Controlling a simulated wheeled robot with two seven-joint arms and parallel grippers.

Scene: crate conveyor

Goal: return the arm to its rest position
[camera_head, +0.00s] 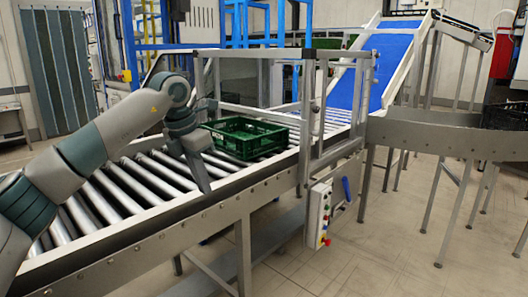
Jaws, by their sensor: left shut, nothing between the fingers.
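My left arm comes in from the left and reaches over the roller conveyor (140,180). My left gripper (204,185) points down above the rollers near the conveyor's front rail. It is shut and empty. A green crate (245,147) sits on the rollers just to the right of and beyond the gripper. The gripper and wrist cover a bit of the crate's left side. My right gripper is not in view.
A metal frame (306,115) stands over the conveyor right of the crate. A control box (319,213) with buttons hangs below it. A blue inclined belt (385,65) rises at the back. A grey side conveyor (440,138) runs right. The floor at front right is clear.

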